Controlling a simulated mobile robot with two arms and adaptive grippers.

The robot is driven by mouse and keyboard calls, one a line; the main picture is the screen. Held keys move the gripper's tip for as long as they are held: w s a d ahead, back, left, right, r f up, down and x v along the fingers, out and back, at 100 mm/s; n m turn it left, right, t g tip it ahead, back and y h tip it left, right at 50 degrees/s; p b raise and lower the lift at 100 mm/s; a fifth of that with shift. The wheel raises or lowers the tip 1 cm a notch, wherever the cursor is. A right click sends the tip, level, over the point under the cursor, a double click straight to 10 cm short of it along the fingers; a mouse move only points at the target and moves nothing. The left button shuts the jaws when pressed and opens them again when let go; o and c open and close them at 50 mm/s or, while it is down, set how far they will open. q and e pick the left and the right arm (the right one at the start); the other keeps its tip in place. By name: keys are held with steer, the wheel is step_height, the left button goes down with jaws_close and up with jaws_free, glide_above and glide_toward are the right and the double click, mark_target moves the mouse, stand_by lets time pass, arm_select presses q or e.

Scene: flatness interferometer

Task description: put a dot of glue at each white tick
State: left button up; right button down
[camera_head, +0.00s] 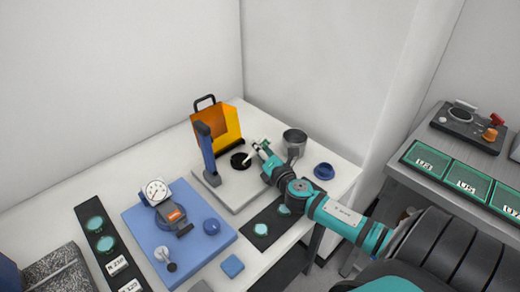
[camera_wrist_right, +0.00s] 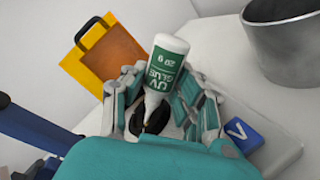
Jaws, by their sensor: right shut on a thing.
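A white glue bottle with a green "UV GLUE" label (camera_wrist_right: 166,65) is held between the fingers of my right gripper (camera_head: 259,150), nozzle downward. In the right wrist view, the nozzle is over or in front of a dark round piece (camera_wrist_right: 150,118); I cannot tell whether they touch. In the head view, this black disc (camera_head: 239,161) lies on a pale grey base plate (camera_head: 226,192) beside a blue upright post (camera_head: 205,150). The white ticks are too small or hidden to make out. My left gripper is not in view.
An orange shield (camera_head: 220,127) stands behind the disc. A blue board (camera_head: 190,255) with a dial gauge (camera_head: 156,191) and dark trays with teal discs (camera_head: 96,224) fill the front left.

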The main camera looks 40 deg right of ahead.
mark_target(260, 141)
steer(key=shift+r, duration=0.1)
steer(key=shift+r+p, duration=1.7)
steer(key=shift+p, duration=0.1)
